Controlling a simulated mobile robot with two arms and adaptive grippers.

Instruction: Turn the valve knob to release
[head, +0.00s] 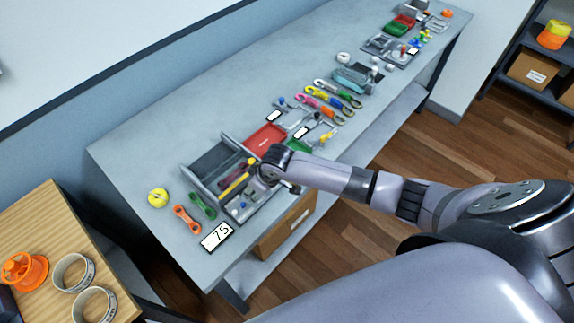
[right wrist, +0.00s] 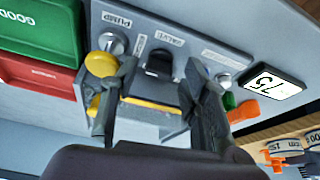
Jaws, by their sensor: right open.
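In the right wrist view a grey panel (right wrist: 205,45) carries labels reading PUMP and VALVE. A dark valve knob (right wrist: 160,62) sits below the VALVE label. A round metal knob (right wrist: 112,42) is below PUMP, and another metal knob (right wrist: 224,80) is at the right. My right gripper (right wrist: 151,72) is open, with one finger on each side of the valve knob in the picture; I cannot tell whether it touches. In the head view my right gripper (head: 275,170) is over the grey device and hides part of it. My left gripper is not in view.
A display reading 75 (head: 217,236) lies near the bench's front left. A red bin (head: 265,138), orange wrench-like piece (head: 185,219) and green one (head: 203,206) are close by. Yellow parts (right wrist: 150,104) show between my fingers. Several tools lie further along the bench.

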